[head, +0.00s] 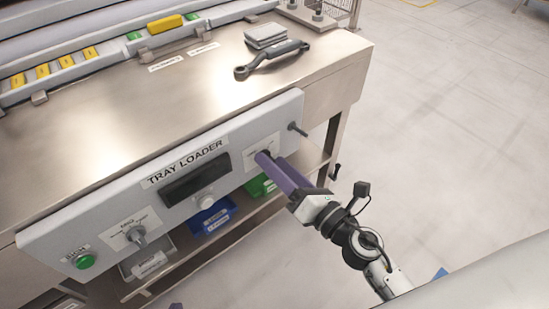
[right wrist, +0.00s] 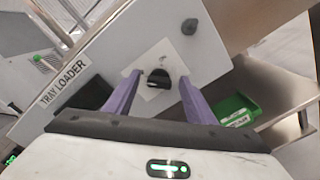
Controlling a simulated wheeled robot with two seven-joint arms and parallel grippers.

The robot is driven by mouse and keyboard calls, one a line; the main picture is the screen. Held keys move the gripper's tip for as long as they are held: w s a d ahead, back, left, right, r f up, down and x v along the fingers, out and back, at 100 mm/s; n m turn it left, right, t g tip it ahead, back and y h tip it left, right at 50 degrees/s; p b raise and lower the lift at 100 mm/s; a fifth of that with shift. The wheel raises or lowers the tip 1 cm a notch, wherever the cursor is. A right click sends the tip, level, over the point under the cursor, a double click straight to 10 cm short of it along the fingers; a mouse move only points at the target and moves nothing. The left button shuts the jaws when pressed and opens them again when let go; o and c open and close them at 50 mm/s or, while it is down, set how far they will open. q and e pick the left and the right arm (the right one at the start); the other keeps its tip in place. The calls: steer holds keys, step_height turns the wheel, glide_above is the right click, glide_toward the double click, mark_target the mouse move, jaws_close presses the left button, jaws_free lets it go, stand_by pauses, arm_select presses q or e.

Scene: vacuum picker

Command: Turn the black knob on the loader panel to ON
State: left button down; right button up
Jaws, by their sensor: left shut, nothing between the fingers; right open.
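The grey loader panel (head: 95,222) labelled TRAY LOADER is on the front of the steel bench. The black knob (right wrist: 157,85) is on a white label near the panel's right end in the right wrist view. In the head view my right gripper (head: 272,159) mostly hides it. My right gripper is open, with its purple fingers on either side of the knob; I cannot tell whether they touch it. The label's ON mark and the knob's setting are not readable. Only a small purple tip of my left gripper (head: 176,306) shows at the bottom edge.
The panel also has a dark display (head: 195,180), a white knob (head: 206,201), a grey selector (head: 138,235), a green button (head: 85,261) and a peg (head: 298,129). Blue (head: 213,217) and green (right wrist: 236,109) bins sit on the shelf below. A dark handled tool (head: 270,59) lies on the bench.

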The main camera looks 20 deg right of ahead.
arm_select(q)
steer(key=shift+w+r, duration=0.1)
steer(key=shift+r, duration=0.1)
arm_select(e)
steer(key=shift+w+a, duration=0.2)
steer(key=shift+w, duration=0.3)
steer(key=shift+c, duration=0.4)
steer(key=c, duration=1)
steer(key=shift+o, duration=0.2)
arm_select(q)
steer(key=shift+r, duration=0.15)
arm_select(e)
steer(key=shift+m, duration=0.3)
arm_select(q)
steer(key=shift+s+a+r+p, duration=0.15)
steer(key=shift+r+p, duration=1.05)
steer(key=shift+p, duration=0.75)
steer(key=shift+s+a+r+p, duration=0.15)
steer(key=shift+r+p, duration=1)
steer(key=shift+p, duration=0.8)
arm_select(e)
steer(key=shift+f+m, duration=0.2)
steer(key=shift+m, duration=4.2)
steer(key=shift+f+m, duration=0.2)
steer(key=shift+m, duration=4.2)
